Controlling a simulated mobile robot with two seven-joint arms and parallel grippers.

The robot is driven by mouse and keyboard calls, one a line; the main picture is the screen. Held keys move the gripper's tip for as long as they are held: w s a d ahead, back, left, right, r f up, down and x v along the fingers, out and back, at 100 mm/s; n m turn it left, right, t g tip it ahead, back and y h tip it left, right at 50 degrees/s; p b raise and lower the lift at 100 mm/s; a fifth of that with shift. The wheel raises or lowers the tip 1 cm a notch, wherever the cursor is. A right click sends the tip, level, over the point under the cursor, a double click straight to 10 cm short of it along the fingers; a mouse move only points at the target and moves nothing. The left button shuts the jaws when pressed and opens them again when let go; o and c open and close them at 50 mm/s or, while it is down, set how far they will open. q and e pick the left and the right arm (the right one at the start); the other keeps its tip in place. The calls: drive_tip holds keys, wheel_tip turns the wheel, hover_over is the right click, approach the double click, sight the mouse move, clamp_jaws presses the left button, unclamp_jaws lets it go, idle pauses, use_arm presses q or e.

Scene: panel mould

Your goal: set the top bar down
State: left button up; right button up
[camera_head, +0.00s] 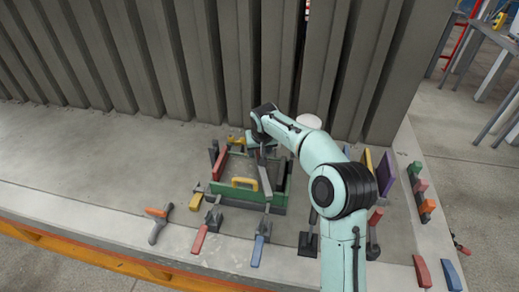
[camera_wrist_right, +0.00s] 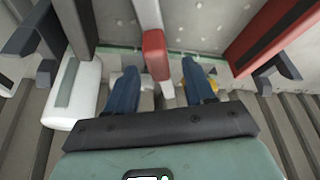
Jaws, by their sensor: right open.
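The mould frame lies on the grey bed in the head view. Its near bar (camera_head: 231,191) is green with a yellow handle (camera_head: 245,183). At the far side, a bar with a yellow handle (camera_head: 237,140) shows partly, beside my right gripper (camera_head: 262,146); I take it for the top bar. It looks low, but its seating cannot be told. In the right wrist view my right gripper (camera_wrist_right: 159,68) has its blue fingers apart. A red-ended clamp handle (camera_wrist_right: 156,52) shows between them. A yellow piece (camera_wrist_right: 213,83) shows behind the right finger. My left gripper is out of view.
Clamps with red (camera_head: 200,239) and blue (camera_head: 258,251) handles stand along the near side. An orange-handled tool (camera_head: 157,222) lies left. A purple plate (camera_head: 386,173) and coloured blocks (camera_head: 421,186) stand right. A ribbed grey wall (camera_head: 225,60) rises close behind. The bed's left is clear.

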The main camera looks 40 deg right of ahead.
sight(262, 168)
drive_tip(key=v, duration=1.3)
drive_tip(key=shift+p, duration=0.4)
drive_tip(key=shift+w+d, duration=0.1)
